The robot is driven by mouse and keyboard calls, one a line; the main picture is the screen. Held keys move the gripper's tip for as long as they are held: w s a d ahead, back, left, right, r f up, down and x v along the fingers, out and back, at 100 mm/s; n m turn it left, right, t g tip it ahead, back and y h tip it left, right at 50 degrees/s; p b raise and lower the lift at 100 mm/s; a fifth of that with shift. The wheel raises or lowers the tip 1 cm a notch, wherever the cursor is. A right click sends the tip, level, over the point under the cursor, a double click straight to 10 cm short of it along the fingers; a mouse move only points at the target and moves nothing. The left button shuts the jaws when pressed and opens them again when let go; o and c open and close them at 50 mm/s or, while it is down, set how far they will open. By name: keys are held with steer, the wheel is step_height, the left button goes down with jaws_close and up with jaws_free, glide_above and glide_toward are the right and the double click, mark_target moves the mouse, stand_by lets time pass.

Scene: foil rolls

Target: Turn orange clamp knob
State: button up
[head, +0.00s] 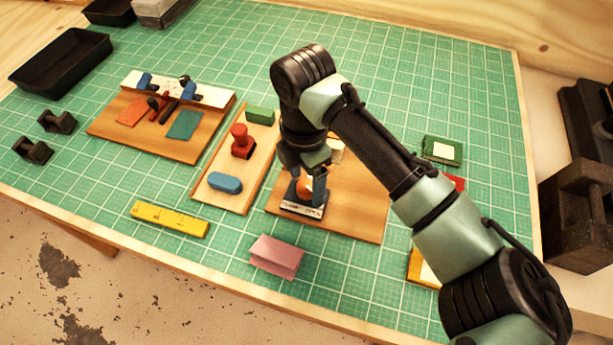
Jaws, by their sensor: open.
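The orange clamp knob (304,190) shows as a small orange patch on a fixture (302,210) with a pale labelled base and dark body. The fixture sits on a wooden board (350,222) right of the table's middle. My gripper (308,190) points down over the fixture, its blue-grey fingers open on either side of the knob. Whether the fingers touch the knob cannot be told. The arm and gripper hide much of the knob and part of the board behind it.
A green box (442,150) is right of my arm.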

steer(key=shift+f, duration=0.15)
steer(key=shift+c, duration=0.2)
jaws_close()
